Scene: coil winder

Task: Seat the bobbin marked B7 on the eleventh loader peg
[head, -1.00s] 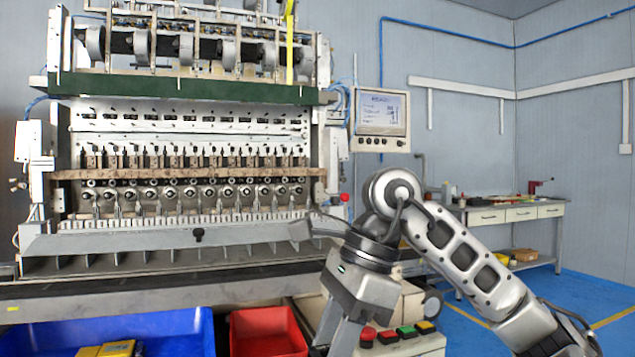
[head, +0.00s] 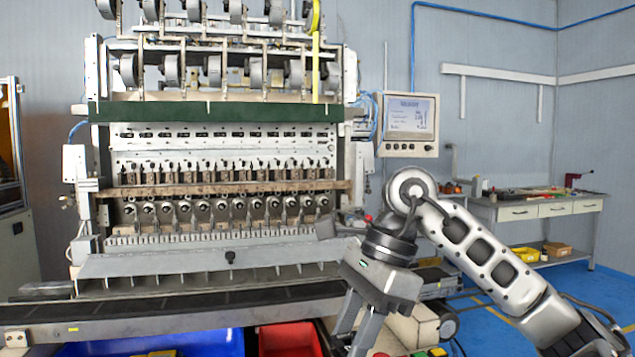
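The coil winder (head: 215,255) fills the left and middle of the head view. It carries a long row of several round metal spindle fittings (head: 222,210) below a brown bar. I cannot pick out the eleventh loader peg, nor any bobbin marked B7; no marking is legible. My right gripper (head: 360,328) hangs downward at the bottom centre, in front of the winder's right end. Its two fingers show a gap between them, but their tips run to the frame's lower edge, so I cannot tell what they hold. My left gripper is out of view.
A blue bin (head: 215,343) and a red bin (head: 290,340) sit along the bottom edge below a dark rail (head: 180,303). A monitor (head: 408,125) is beside the winder. A workbench (head: 545,208) stands at the right, with clear blue floor near it.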

